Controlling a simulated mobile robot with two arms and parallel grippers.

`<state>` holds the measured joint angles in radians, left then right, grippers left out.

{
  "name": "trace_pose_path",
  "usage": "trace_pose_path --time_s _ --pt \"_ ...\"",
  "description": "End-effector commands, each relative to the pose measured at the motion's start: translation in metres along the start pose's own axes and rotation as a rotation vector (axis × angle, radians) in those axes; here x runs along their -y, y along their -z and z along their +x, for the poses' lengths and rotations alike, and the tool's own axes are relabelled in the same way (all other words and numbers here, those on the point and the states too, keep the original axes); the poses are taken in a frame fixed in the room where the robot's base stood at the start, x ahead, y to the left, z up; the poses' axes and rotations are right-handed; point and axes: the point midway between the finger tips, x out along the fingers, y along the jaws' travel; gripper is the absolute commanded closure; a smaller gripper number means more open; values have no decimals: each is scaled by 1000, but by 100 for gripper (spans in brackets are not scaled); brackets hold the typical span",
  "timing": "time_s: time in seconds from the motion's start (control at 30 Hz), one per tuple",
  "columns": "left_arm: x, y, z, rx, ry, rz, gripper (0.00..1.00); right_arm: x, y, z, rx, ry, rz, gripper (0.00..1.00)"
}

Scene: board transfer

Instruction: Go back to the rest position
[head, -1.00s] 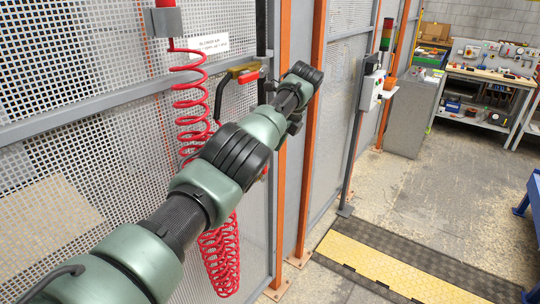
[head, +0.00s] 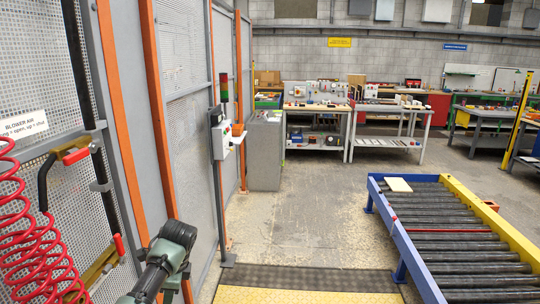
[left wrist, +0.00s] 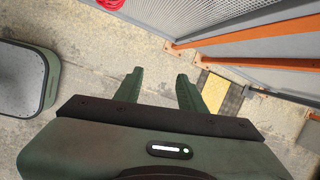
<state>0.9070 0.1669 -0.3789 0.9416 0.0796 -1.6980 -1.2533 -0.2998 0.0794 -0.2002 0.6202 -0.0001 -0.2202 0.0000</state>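My left arm comes in at the bottom left of the head view, low beside the mesh fence, and its gripper cannot be made out there. In the left wrist view my left gripper (left wrist: 158,76) points down over the bare floor. Its two fingers are apart with nothing between them. My right gripper is in neither view now. A pale flat board (head: 398,185) lies on the far end of the roller conveyor (head: 410,250), well away from my left arm.
The mesh fence (head: 182,45) with orange posts runs along the left. A red coiled hose (head: 25,240) and a red-handled valve (head: 76,156) are close to my left arm. A grey cabinet (head: 264,155) and workbenches stand behind. Floor (head: 315,215) between fence and conveyor is clear.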

Motion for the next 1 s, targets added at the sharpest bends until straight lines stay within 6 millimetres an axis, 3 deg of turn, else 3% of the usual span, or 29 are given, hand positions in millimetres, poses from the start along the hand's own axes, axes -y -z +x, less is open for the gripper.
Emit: trace_pose_path --time_s 0.03,0.1,0.23,0.37,0.53,0.7,1.0 --pt "-26 17 20 -27 3 -42 60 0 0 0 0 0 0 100" --pt "-59 36 39 -66 11 -123 60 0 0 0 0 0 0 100" --pt "-126 61 63 -141 8 -290 60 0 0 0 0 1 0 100" --pt "-196 72 72 -214 -7 -480 60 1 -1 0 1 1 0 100" --pt "-282 68 61 -289 -40 -744 60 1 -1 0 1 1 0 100" --pt "-335 56 41 -329 -67 -934 60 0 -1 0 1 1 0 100" --pt "-387 34 9 -362 -94 -1148 60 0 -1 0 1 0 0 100"
